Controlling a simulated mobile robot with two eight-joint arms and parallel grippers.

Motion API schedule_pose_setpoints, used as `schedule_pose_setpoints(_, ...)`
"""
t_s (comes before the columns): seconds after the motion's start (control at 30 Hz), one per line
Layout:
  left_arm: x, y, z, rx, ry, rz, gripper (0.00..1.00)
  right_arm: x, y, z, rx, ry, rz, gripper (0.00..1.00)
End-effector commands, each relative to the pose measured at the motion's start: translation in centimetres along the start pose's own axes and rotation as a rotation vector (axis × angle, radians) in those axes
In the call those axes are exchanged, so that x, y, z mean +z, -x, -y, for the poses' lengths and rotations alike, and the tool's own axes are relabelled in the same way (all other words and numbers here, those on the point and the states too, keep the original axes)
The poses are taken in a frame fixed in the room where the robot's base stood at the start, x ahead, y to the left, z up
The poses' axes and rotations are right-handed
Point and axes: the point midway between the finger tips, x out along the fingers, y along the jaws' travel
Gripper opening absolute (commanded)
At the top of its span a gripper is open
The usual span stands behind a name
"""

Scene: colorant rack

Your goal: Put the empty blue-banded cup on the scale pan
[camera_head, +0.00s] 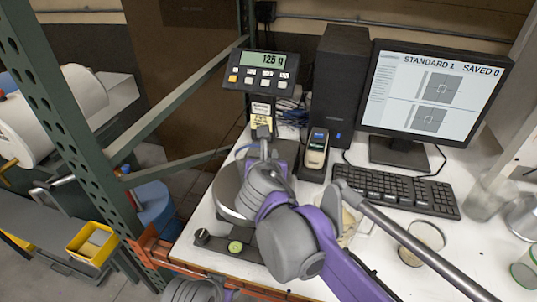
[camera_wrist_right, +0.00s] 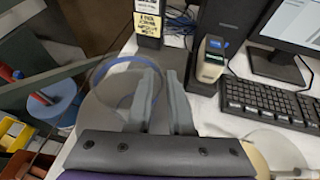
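A clear cup with a blue band (camera_wrist_right: 122,72) stands at the scale in the right wrist view and looks empty. The round scale pan (camera_head: 226,192) lies under it, mostly hidden by my right arm in the head view. My right gripper (camera_wrist_right: 162,72) is at the cup's right side. One finger shows through the clear wall and the other is outside it, with a narrow gap between them. The cup looks to rest on the pan, though its base is hard to see. The scale display (camera_head: 265,67) reads 125 g.
Clear cups (camera_head: 421,243) and a green-banded cup (camera_head: 525,272) stand at right. A green rack post (camera_head: 75,130) rises at left.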

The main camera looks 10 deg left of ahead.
Motion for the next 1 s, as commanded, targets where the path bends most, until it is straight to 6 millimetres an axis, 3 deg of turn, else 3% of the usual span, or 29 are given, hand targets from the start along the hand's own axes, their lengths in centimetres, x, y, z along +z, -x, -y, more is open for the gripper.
schedule_pose_setpoints(0.1, 0.0, 0.0, 0.0, 0.000, 0.000, 0.000, 0.50, 0.0, 0.0, 0.0, 0.000, 0.000, 0.000, 0.38)
schedule_pose_setpoints(0.47, 0.0, 0.0, 0.0, 0.000, 0.000, 0.000, 0.50, 0.0, 0.6, -0.1, 0.001, 0.001, 0.000, 0.38)
schedule_pose_setpoints(1.0, -0.1, 0.1, 0.0, 0.000, 0.000, -0.001, 0.50, 0.0, 10.6, -0.1, 0.002, 0.001, 0.000, 0.38)
